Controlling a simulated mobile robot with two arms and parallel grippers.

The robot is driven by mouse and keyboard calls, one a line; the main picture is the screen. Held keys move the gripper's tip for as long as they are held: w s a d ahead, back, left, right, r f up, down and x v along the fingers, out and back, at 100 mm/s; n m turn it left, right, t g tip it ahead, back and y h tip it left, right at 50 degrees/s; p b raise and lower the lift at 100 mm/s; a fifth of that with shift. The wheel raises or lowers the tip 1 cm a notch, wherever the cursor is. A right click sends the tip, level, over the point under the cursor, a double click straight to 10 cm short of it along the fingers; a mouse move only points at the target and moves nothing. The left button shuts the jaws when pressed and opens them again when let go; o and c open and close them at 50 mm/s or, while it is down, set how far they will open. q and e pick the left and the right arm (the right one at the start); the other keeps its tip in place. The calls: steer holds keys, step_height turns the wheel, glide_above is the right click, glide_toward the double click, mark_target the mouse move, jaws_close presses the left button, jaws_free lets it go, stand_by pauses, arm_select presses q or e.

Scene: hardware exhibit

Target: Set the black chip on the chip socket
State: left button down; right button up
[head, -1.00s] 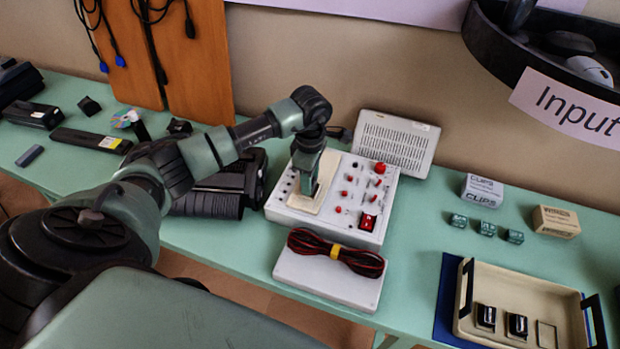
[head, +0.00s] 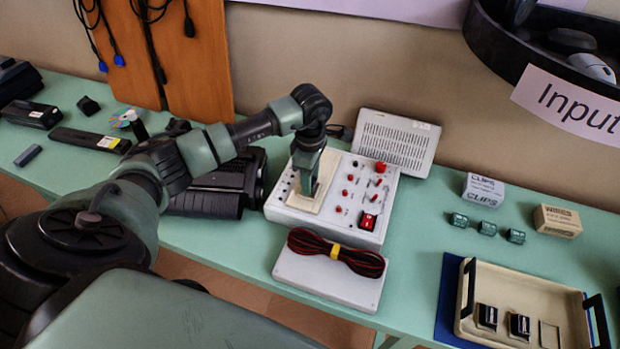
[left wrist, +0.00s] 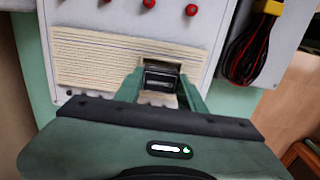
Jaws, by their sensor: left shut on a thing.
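My left gripper (head: 308,192) points down over the cream chip socket (head: 322,197) on the white panel box. In the left wrist view its two green fingers (left wrist: 161,90) are shut on the black chip (left wrist: 161,77). The chip is at the edge of the ribbed cream socket (left wrist: 110,52); I cannot tell whether it touches the socket or hangs just above it. In the head view the chip is hidden by the gripper. My right gripper is in neither view.
The panel box carries red knobs (head: 381,167) and a red switch (head: 368,221). In front lies a white box (head: 320,277) with a coiled red-black cable (head: 336,251). A cream tray (head: 470,325) at right holds more black chips (head: 520,325). A black device (head: 215,190) stands left.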

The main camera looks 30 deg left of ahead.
arm_select(q)
steer(key=shift+f+b, duration=0.55)
steer(key=shift+f, duration=0.05)
stand_by(0.3)
steer(key=c, duration=1.1)
jaws_free()
steer(key=shift+c, duration=0.2)
step_height(320, 180, up, 11)
steer(key=p, duration=0.6)
